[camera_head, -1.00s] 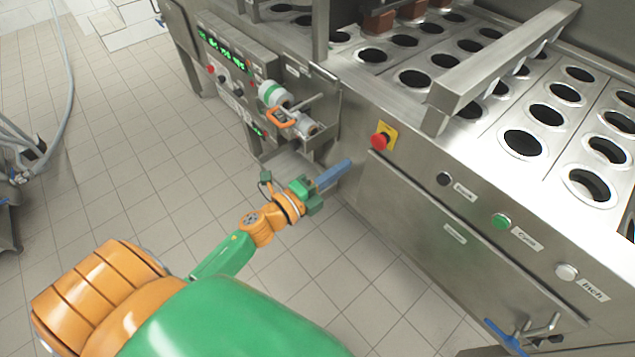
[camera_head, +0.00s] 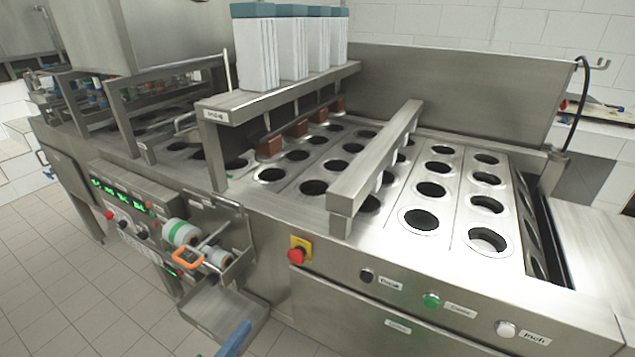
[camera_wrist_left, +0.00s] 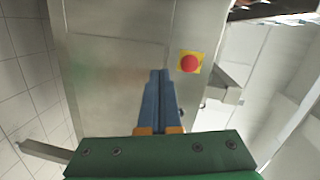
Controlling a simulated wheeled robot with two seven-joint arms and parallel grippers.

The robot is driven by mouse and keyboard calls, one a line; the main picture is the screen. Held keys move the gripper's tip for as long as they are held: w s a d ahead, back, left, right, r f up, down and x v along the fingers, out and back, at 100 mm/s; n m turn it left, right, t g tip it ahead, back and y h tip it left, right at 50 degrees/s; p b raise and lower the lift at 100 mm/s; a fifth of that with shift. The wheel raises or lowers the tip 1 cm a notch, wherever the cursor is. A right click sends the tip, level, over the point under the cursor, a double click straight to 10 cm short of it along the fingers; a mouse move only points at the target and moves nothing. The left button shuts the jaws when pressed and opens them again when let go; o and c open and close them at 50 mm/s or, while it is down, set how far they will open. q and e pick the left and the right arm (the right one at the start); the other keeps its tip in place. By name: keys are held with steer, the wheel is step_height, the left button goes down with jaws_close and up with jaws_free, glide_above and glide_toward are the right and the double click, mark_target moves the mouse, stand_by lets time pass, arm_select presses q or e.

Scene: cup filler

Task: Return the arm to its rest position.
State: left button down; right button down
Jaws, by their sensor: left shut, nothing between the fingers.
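My left gripper (camera_head: 236,338) shows only as blue fingers at the bottom edge of the head view, in front of the cup filler (camera_head: 262,262). In the left wrist view its blue fingers (camera_wrist_left: 160,75) are closed together with nothing between them. They point toward the machine's steel front panel (camera_wrist_left: 110,60). The rest of the left arm is outside the head view. My right gripper is in neither view.
The red stop button (camera_head: 297,256) on its yellow plate is on the machine front. It also shows in the left wrist view (camera_wrist_left: 190,63). A steel tray (camera_head: 222,310) juts out near the fingers. Tiled floor (camera_head: 60,290) is clear at left.

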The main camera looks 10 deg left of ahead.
arm_select(q)
steer(key=s+a+f+n+g+y, duration=0.1)
steer(key=s+f+n+g+y, duration=0.2)
steer(key=f, duration=0.5)
steer(key=s+a+f+n+g, duration=0.1)
steer(key=s+f+n+g, duration=0.15)
steer(key=f+n, duration=0.45)
steer(key=s+d+f+n+g, duration=0.1)
steer(key=s+f+n+g, duration=0.2)
steer(key=s+f+g, duration=0.2)
steer(key=s+d+f+n+g+y, duration=0.1)
steer(key=s+d+f+n+g, duration=0.1)
steer(key=s+f, duration=1)
steer(key=s+n+g, duration=0.1)
steer(key=s+g, duration=0.1)
steer(key=s, duration=0.6)
steer(key=shift+d+g, duration=0.2)
steer(key=shift+g, duration=0.15)
